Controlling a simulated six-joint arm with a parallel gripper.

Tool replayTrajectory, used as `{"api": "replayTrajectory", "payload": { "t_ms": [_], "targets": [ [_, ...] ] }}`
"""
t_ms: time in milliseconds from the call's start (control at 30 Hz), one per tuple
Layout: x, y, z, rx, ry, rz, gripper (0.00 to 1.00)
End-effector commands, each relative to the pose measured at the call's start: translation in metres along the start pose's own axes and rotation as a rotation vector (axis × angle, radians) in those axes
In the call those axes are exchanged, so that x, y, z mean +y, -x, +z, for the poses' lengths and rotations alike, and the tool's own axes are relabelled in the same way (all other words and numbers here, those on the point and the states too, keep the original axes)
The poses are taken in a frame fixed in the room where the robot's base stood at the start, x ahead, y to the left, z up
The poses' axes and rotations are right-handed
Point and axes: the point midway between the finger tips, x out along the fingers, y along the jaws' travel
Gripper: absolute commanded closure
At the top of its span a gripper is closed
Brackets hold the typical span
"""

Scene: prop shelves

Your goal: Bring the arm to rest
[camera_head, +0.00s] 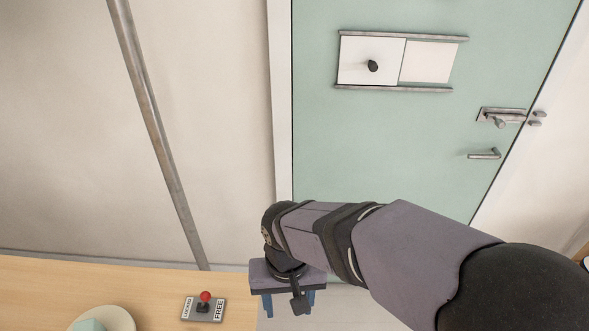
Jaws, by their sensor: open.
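My arm reaches in from the lower right of the head view, bent over, with its end at the bottom centre. My gripper (287,309) points down past the right end of the wooden table (120,285). Its two blue fingers are spread apart, with nothing visible held between them. A dark part at the wrist hides some of the space between the fingers.
On the table are a small panel (188,309) with a red-knobbed lever (205,297), marked LOCKED and FREE, and a pale plate (126,317) holding a mint-green block (90,325). Behind stand a metal pole (155,115) and a green door (400,150) with a sliding panel (355,62), bolt (498,115) and handle (485,155).

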Motion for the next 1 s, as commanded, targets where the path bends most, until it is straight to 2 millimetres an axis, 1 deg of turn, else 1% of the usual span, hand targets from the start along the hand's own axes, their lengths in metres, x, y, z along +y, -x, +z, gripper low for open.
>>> {"api": "replayTrajectory", "payload": {
  "t_ms": [33,100,200,300,400,500,600,1000],
  "targets": [
    [0.026,0.006,-0.002,-0.001,-0.029,0.001,0.50],
    [0.056,0.006,-0.001,-0.001,-0.049,0.000,0.50],
    [0.094,0.006,0.006,-0.001,-0.072,0.000,0.50],
    [0.124,0.006,0.016,-0.001,-0.092,0.000,0.50],
    [0.145,0.005,0.027,-0.001,-0.106,0.000,0.50],
    [0.158,0.004,0.035,-0.002,-0.114,0.000,0.50],
    [0.164,0.003,0.039,0.000,-0.117,0.001,0.50],
    [0.167,0.002,0.041,-0.001,-0.116,0.001,0.50]
  ]
}}
